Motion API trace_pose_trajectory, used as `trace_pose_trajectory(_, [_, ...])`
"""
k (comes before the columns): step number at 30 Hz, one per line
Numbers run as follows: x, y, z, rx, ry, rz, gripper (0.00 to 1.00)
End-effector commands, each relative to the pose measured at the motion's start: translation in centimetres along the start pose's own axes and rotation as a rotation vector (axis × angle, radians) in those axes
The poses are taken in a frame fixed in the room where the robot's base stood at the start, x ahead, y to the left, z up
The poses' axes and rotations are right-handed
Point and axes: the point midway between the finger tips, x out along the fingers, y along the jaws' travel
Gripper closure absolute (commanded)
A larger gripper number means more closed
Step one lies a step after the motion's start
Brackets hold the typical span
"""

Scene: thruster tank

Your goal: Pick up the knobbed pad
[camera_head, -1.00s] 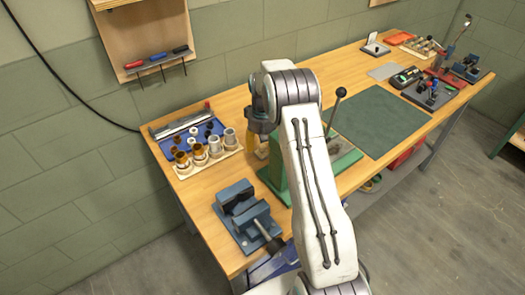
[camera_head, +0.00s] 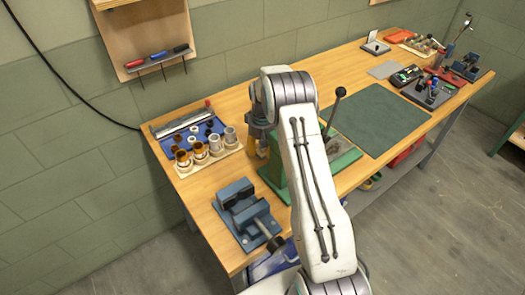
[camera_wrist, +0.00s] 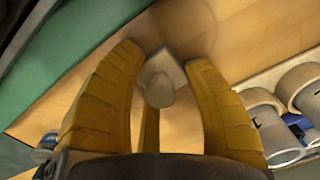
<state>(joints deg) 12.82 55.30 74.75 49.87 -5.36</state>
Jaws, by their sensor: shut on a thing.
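The knobbed pad (camera_wrist: 163,68) shows in the wrist view as a small pale square with a rounded whitish knob (camera_wrist: 160,92) facing me. In the head view my gripper (camera_head: 258,148) is low over the bench beside the green press, and the pad is hidden there.
The green arbor press (camera_head: 340,157) with its lever stands close on the right. A rack of metal and brass sleeves (camera_head: 183,160) and a blue tray (camera_head: 178,128) lie to the left. A blue vise (camera_head: 236,195) is at the front. A green mat (camera_head: 378,122) lies bare further right.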

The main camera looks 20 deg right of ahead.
Motion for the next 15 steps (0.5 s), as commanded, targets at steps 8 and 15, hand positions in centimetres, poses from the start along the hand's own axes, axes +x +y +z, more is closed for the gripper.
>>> trace_pose_trajectory(8, [0.13, -0.01, 0.06, 0.000, -0.002, 0.000, 0.81])
trace_pose_trajectory(15, [-0.73, 0.00, 0.01, 0.000, -0.001, 0.000, 0.89])
